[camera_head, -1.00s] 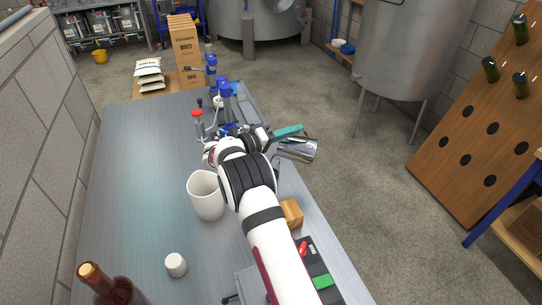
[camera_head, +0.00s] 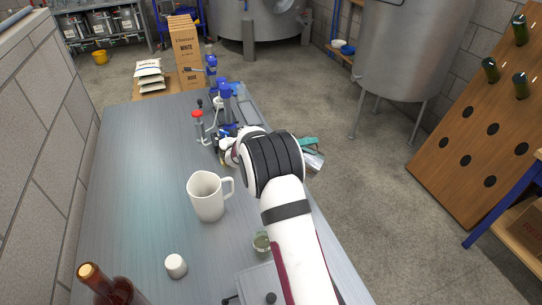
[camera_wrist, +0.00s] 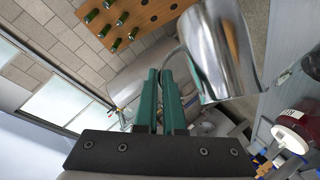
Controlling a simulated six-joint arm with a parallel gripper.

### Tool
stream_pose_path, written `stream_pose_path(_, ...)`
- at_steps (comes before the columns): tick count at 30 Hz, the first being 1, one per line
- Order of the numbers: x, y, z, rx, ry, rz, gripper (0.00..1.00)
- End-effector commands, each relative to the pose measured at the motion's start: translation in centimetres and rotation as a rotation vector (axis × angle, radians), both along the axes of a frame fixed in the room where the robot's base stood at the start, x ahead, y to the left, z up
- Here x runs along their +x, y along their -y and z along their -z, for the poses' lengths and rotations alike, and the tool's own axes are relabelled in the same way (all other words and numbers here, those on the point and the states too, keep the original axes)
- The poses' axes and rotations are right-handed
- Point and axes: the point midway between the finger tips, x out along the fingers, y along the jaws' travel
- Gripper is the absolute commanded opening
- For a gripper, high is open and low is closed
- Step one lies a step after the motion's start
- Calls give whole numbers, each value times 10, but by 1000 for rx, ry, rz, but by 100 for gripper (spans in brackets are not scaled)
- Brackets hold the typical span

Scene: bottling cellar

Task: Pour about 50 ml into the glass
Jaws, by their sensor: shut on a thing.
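My gripper (camera_head: 308,143) has green fingers, shut on the handle of a shiny metal jug (camera_head: 314,161), out past the table's right edge. In the wrist view the jug (camera_wrist: 226,50) is large beside the fingertips (camera_wrist: 165,78); its contents do not show. My arm hides part of it in the head view, so I cannot tell its exact tilt. A small greenish vessel that looks like the glass (camera_head: 262,243) stands on the table beside my forearm, partly hidden by it. Its fill level cannot be told.
A white mug (camera_head: 207,197) stands mid-table, with a white cap-like piece (camera_head: 176,265) and a dark bottle (camera_head: 118,291) nearer. Blue-topped tools (camera_head: 224,95) and a red-topped one (camera_head: 198,120) stand at the far end. The table's left side (camera_head: 135,170) is clear.

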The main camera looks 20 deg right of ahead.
Motion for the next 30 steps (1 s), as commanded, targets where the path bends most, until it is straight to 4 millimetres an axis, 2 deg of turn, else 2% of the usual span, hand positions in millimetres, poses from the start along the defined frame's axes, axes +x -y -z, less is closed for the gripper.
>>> stream_pose_path(6,-7,9,11,112,77,7,0)
stream_pose_path(30,-6,9,11,110,76,4,0)
